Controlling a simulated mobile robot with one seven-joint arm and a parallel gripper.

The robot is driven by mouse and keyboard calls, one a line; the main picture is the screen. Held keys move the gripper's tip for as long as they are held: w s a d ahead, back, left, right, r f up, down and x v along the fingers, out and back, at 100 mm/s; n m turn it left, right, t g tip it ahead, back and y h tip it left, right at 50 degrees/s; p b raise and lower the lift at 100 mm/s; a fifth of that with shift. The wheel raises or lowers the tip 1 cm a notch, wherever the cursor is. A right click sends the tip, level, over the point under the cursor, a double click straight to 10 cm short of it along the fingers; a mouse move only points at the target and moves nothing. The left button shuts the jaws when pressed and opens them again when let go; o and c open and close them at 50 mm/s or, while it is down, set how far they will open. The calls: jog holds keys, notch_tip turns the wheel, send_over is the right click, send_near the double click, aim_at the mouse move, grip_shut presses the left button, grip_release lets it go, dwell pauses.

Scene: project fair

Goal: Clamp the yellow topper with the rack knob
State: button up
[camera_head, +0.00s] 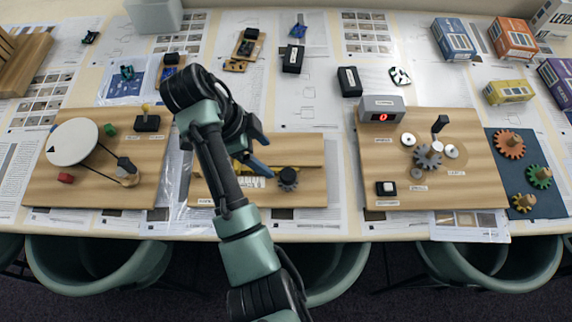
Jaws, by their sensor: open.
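The middle wooden board (311,149) carries the rack mechanism, partly hidden under my arm. A dark, toothed round knob (288,178) sits on its right half, beside a thin yellow-and-dark strip (300,168). A small patch of yellow (238,166) shows at the left, just beside my arm; it may be the yellow topper, but most of it is hidden. My gripper (257,152) is open over the board, up and to the left of the knob and apart from it in the picture. I see nothing held between its fingers.
The right board (470,195) bears a grey gear (428,156) and a red-lit box (382,109). Small dark parts and papers lie behind; green chairs (100,265) line the front.

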aim_at(287, 174)
jog(key=x, duration=1.2)
jog(key=shift+w+f+b, duration=0.15)
jog(key=shift+f+b, duration=0.15)
jog(key=shift+b, duration=0.05)
grip_shut()
